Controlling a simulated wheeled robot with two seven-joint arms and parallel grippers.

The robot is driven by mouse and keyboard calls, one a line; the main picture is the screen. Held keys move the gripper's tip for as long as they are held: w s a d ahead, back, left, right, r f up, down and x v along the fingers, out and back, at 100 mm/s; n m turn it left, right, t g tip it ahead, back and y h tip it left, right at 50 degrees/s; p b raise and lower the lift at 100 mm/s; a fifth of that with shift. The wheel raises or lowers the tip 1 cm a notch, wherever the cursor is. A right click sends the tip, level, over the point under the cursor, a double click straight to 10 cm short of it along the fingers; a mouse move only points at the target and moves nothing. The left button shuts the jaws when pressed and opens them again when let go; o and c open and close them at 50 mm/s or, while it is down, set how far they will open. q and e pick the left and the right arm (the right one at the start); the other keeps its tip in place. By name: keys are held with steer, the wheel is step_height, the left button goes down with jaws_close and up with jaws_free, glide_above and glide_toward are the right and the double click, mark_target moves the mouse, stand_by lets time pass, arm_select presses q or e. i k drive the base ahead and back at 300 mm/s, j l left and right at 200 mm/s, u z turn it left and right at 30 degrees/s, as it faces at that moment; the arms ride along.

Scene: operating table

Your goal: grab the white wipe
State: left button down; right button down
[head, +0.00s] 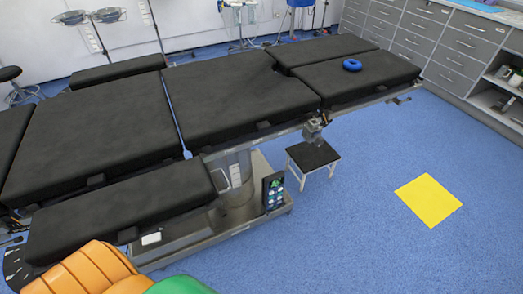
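A small white flat patch (151,239) shows low at the left, just beyond the edge of the black arm pad. It appears to lie on the grey metal base of the operating table. It is too small to tell whether it is the white wipe. No other clear white wipe shows on the table pads. Neither of my grippers is in view.
The black-padded operating table (240,100) spans the view, with a blue ring (352,64) at its right end. A small black-topped stool (313,155) stands beside it. A yellow square (428,200) lies on open blue floor. Grey drawer cabinets (445,45) line the right.

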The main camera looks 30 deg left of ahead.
mark_target(155, 238)
steer(key=u, duration=2.5)
